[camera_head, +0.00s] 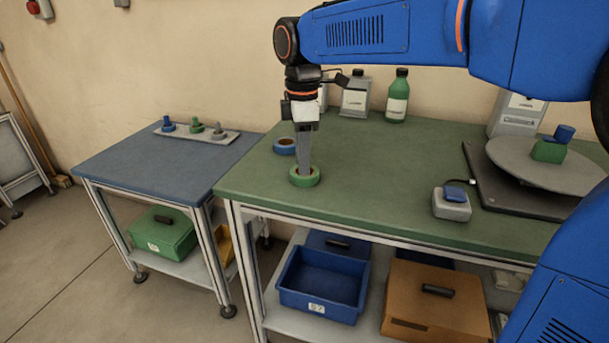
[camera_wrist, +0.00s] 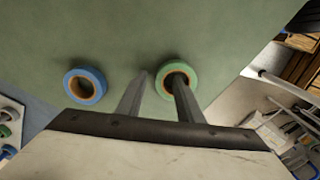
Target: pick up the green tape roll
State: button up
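The green tape roll (camera_head: 305,181) lies flat near the left front edge of the green-topped table. It also shows in the wrist view (camera_wrist: 165,90). My gripper (camera_head: 304,170) points down at the roll from above. In the wrist view my gripper (camera_wrist: 159,77) has its fingers apart. The right finger overlaps the roll's hole and seems to reach into it. The left finger is outside the ring, with a small gap to its wall. The exact depth of the fingertips is hard to tell.
A blue tape roll (camera_head: 285,146) lies just behind; it is left of the green one in the wrist view (camera_wrist: 86,85). Bottles (camera_head: 397,97) stand at the back. A button box (camera_head: 452,203) and a turntable (camera_head: 545,165) are to the right.

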jog(key=shift+c, duration=0.6)
grip_shut()
notch_tip(320, 180, up, 10)
